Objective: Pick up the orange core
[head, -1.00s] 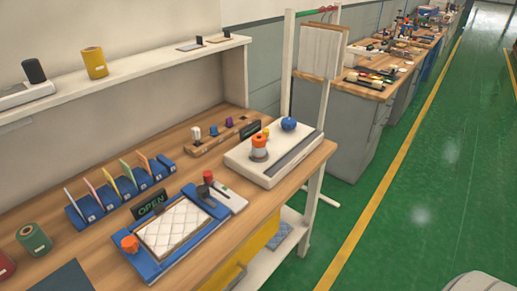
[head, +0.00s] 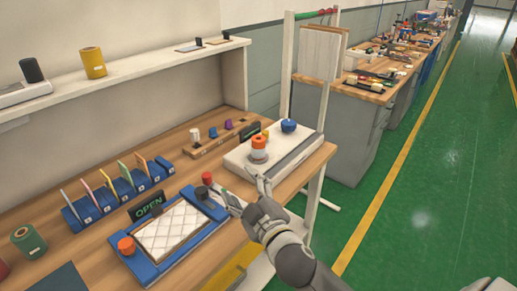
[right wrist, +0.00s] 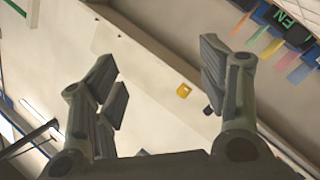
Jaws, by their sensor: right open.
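The core does not show in that view. My left gripper is not in view.
A blue ball-like knob (head: 289,125) and a small dark sign (head: 251,131) are beside the core. A blue frame with a quilted white pad (head: 170,233), an orange knob (head: 126,246) and an OPEN sign (head: 147,208) lies nearer. A shelf (head: 130,72) runs above the bench.

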